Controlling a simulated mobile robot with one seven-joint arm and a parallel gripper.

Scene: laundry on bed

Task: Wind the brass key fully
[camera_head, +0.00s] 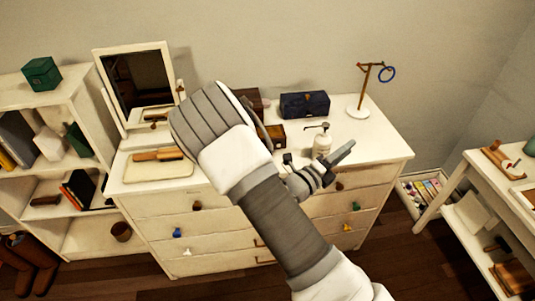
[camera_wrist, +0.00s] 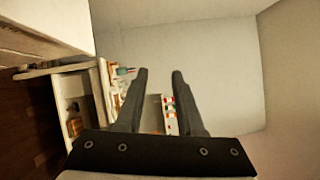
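I cannot make out the brass key in either view. A small brown wooden box (camera_head: 276,134) sits on the white dresser (camera_head: 392,148), partly hidden behind my arm. A darker brown box (camera_head: 250,97) behind it is also partly covered. My gripper (camera_head: 345,155) is over the front right of the dresser, close to the white pump bottle in the picture, with its fingers toward the right. The wrist view shows its two dark fingers (camera_wrist: 159,78) apart with nothing between them, facing the wall and the side furniture.
A mirror (camera_head: 140,78) and a tray (camera_head: 140,172) are at left. A white side table (camera_head: 462,172) stands right.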

